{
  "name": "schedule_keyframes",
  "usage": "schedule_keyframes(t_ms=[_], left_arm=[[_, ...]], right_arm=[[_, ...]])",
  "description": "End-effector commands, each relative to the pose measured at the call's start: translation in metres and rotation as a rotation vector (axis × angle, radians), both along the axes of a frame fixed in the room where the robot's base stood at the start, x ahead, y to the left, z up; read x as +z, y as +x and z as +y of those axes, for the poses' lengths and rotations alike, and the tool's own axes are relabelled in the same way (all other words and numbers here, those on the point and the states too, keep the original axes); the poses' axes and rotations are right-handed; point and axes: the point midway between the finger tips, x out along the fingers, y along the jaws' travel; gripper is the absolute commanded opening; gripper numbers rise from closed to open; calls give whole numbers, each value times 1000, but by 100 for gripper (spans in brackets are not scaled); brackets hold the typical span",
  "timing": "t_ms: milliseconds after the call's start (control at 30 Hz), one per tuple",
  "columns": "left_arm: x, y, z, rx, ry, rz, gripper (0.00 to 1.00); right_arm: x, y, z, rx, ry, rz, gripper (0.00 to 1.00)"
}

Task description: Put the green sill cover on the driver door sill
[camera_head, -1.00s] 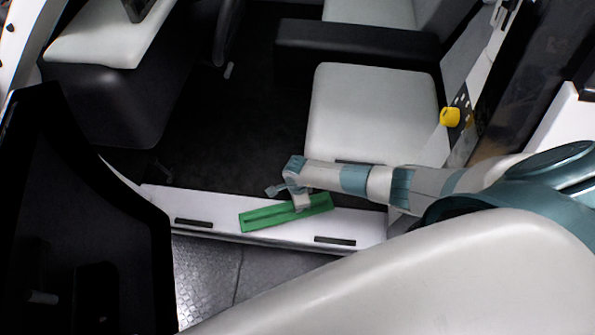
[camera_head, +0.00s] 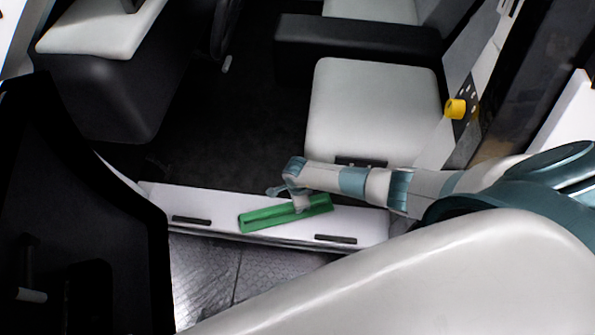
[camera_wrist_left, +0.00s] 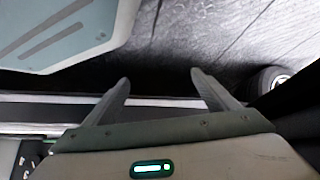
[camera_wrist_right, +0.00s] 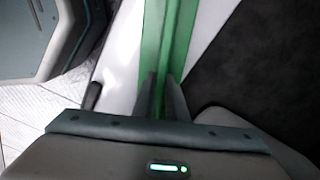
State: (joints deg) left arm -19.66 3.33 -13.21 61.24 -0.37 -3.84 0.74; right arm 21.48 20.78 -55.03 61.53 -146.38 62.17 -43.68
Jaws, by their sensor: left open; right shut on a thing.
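The green sill cover (camera_head: 262,218) is a long flat strip with a raised rib. It is over the white driver door sill (camera_head: 222,208), turned at an angle to it, its right end nearer the seat. I cannot tell whether it touches the sill. My right gripper (camera_head: 300,206) is shut on the rib, right of the cover's middle. The right wrist view shows its fingers (camera_wrist_right: 162,82) closed on the green rib (camera_wrist_right: 165,40). My left gripper (camera_wrist_left: 160,78) is open and empty in the left wrist view; I cannot make it out in the head view.
The sill has two dark slots (camera_head: 192,221) (camera_head: 336,239). The driver seat (camera_head: 372,110) lies behind it. The dark open door (camera_head: 85,200) stands at the left. A yellow knob (camera_head: 455,109) is on the pillar at the right. Grey floor (camera_head: 215,270) is in front.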

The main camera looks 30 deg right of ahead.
Motion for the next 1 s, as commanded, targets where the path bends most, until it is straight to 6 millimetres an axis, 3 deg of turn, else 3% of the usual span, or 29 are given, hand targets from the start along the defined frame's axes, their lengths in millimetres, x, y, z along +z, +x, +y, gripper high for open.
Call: schedule_keyframes(t_ms=[167,600,633,700,1000], left_arm=[[6,12,-5,0,-11,-33,80],[3,11,-4,2,-7,-23,80],[3,11,-3,2,-7,-20,80],[4,11,-3,3,-7,-20,80],[4,10,-2,3,-7,-20,80]], right_arm=[[-6,0,0,-1,1,-1,0],[-8,1,0,0,0,-1,0],[-8,0,0,0,0,-1,14],[-7,0,0,0,0,-1,31],[-7,0,0,0,0,-1,31]])
